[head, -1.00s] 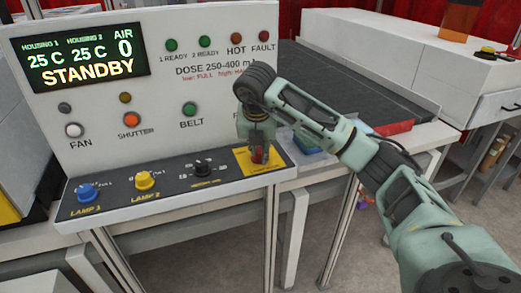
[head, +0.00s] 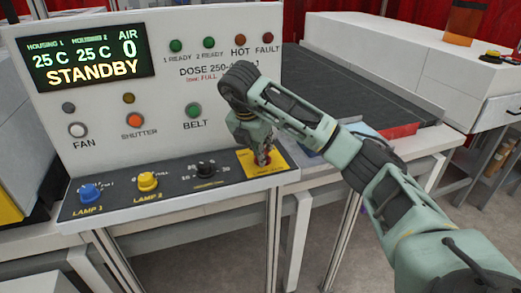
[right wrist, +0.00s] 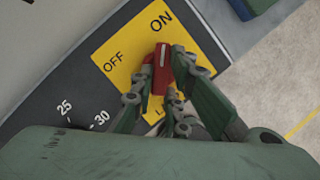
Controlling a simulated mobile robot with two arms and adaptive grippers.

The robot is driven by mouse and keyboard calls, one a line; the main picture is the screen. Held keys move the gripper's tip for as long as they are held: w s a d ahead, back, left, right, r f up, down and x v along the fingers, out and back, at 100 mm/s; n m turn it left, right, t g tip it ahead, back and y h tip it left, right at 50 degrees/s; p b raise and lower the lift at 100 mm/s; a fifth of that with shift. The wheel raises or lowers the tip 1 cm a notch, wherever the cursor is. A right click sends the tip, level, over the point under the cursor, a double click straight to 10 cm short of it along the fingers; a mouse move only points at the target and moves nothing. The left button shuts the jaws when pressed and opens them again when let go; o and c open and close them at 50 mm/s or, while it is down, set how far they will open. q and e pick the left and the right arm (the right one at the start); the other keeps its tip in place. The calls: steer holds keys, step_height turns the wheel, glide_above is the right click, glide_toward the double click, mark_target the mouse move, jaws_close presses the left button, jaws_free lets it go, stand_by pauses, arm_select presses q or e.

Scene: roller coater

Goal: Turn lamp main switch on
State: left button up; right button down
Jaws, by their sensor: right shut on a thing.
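The lamp main switch is a red rotary handle (right wrist: 160,66) on a yellow plate (right wrist: 125,48) marked OFF and ON. In the right wrist view its white mark points up, towards ON. In the head view the yellow plate (head: 281,161) is at the right end of the control panel, and my gripper mostly hides the red handle. My right gripper (head: 264,155) is shut on the handle, with a finger on each side in the right wrist view (right wrist: 158,82). My left gripper is not in view.
The display (head: 85,57) reads STANDBY. A blue LAMP 1 knob (head: 90,193), a yellow LAMP 2 knob (head: 147,181) and a black dial (head: 206,169) stand left of the switch. A dark conveyor belt (head: 355,95) lies behind my right arm.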

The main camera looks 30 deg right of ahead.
steer(key=shift+r, duration=0.1)
steer(key=c, duration=1.7)
jaws_free()
steer(key=v, duration=1.1)
steer(key=shift+s+a+r, duration=0.1)
steer(key=shift+a+r, duration=0.1)
steer(key=shift+r, duration=0.15)
